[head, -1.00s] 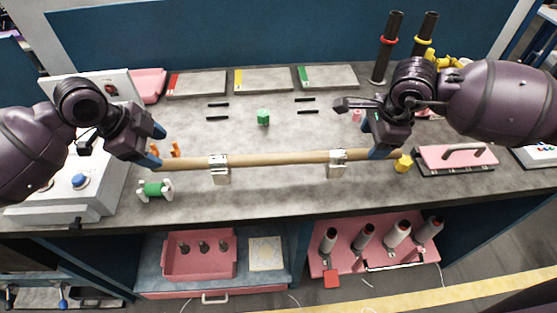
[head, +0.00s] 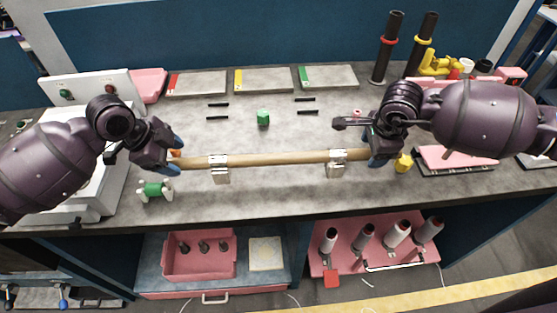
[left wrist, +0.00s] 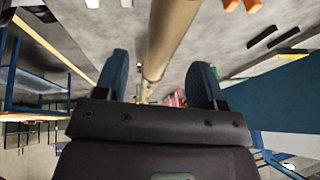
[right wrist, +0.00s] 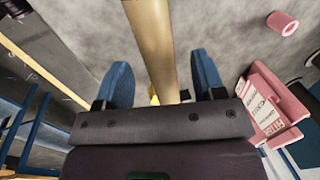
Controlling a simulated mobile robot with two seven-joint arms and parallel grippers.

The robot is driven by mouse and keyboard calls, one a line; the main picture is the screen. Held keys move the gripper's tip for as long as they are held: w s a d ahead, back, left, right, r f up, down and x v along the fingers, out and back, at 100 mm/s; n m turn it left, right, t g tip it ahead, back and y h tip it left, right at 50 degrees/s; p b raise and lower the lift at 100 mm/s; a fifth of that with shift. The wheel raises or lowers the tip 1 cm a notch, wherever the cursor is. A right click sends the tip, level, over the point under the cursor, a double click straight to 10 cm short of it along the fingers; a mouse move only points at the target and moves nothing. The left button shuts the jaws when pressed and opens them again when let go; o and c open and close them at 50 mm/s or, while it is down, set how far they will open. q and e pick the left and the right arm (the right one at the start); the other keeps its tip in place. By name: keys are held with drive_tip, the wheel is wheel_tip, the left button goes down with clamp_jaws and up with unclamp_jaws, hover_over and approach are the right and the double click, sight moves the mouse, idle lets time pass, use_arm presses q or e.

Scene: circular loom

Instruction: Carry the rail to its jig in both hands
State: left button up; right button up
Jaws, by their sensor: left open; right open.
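The rail (head: 280,158) is a long tan rod lying left to right above the grey table, with two silver metal brackets (head: 221,170) (head: 337,164) at it. My left gripper (head: 174,155) is open at the rail's left end. In the left wrist view the rail (left wrist: 168,35) runs between the blue fingers of that gripper (left wrist: 160,80). My right gripper (head: 376,156) is open at the right end. In the right wrist view the rail (right wrist: 153,45) passes between its blue fingers (right wrist: 163,80). I cannot tell which thing is the jig.
A green-and-white piece (head: 155,190) sits front left, and a yellow piece (head: 404,163) stands near my right gripper. Flat trays (head: 263,80) line the back. Two dark posts (head: 388,50) stand back right.

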sight(180, 161)
use_arm(q)
drive_tip(key=shift+x, duration=2.3)
use_arm(e)
drive_tip(key=shift+w+f, duration=0.25)
drive_tip(key=shift+f, duration=0.9)
drive_tip(key=shift+w+f, duration=0.2)
drive_tip(key=shift+f, duration=0.9)
use_arm(q)
clamp_jaws()
use_arm(e)
clamp_jaws()
use_arm(q)
drive_tip(key=shift+r, duration=0.1)
use_arm(e)
drive_tip(key=shift+r, duration=0.1)
